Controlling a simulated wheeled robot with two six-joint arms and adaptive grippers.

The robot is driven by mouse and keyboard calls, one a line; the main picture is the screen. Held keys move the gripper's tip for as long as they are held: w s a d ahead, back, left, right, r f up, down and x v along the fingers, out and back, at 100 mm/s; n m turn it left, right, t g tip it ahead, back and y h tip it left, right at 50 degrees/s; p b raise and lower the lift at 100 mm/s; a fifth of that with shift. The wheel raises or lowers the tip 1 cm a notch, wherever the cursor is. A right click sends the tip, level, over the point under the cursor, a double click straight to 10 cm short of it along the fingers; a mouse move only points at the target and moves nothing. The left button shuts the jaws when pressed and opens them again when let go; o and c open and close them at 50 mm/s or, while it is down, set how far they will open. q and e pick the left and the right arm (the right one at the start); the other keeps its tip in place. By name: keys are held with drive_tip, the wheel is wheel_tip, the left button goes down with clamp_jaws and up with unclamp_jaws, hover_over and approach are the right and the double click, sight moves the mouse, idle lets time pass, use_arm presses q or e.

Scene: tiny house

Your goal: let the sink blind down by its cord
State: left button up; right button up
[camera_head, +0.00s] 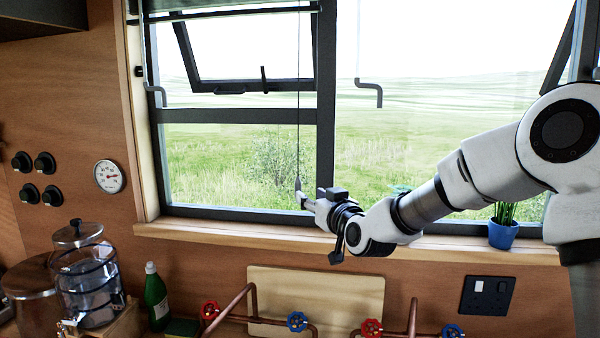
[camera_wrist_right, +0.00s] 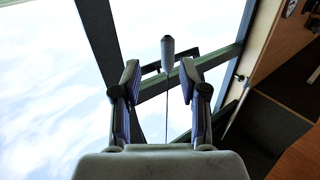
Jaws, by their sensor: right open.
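The blind cord (camera_head: 298,100) hangs straight down in front of the left window pane, with a small grey pull (camera_head: 298,184) at its lower end. A dark greenish edge at the top of the window (camera_head: 230,9) looks like the raised blind; most of it is out of frame. My right gripper (camera_head: 302,199) is at the pull, low before the window. In the right wrist view, the open right gripper (camera_wrist_right: 160,78) has its fingers on either side of the cord (camera_wrist_right: 167,112), and the pull (camera_wrist_right: 167,52) shows just beyond the fingertips. Contact cannot be told. My left gripper is out of view.
The wooden sill (camera_head: 250,234) runs under the gripper. A blue plant pot (camera_head: 503,234) stands on it beneath my right arm. Below are red and blue valve taps on copper pipes (camera_head: 250,300), a green bottle (camera_head: 155,293) and a glass dispenser (camera_head: 88,280). Window stays (camera_head: 372,93) hang nearby.

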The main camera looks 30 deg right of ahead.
sight(300, 183)
drive_tip(key=r+p, duration=0.1)
drive_tip(key=w+a+r+p, duration=0.1)
drive_tip(key=w, duration=0.1)
drive_tip(key=shift+w+a+r+p, duration=0.2)
drive_tip(key=shift+a+r+p, duration=0.05)
drive_tip(key=shift+r+p, duration=0.15)
drive_tip(key=w, duration=0.1)
drive_tip(key=w+d+f, duration=0.1)
drive_tip(key=w, duration=0.1)
drive_tip(key=w+p, duration=0.1)
drive_tip(key=shift+w+d+f, duration=0.15)
drive_tip(key=shift+w+f, duration=0.2)
drive_tip(key=shift+s+r, duration=0.15)
drive_tip(key=shift+s, duration=0.05)
drive_tip(key=shift+s+a+r, duration=0.15)
drive_tip(key=shift+s+a, duration=0.1)
drive_tip(key=shift+c, duration=1.3)
drive_tip(key=shift+s+a+r, duration=0.1)
drive_tip(key=shift+s, duration=0.05)
drive_tip(key=c, duration=0.5)
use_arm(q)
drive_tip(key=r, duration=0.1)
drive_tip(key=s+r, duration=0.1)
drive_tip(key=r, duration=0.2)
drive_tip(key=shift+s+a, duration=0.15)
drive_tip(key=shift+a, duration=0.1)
use_arm(e)
clamp_jaws()
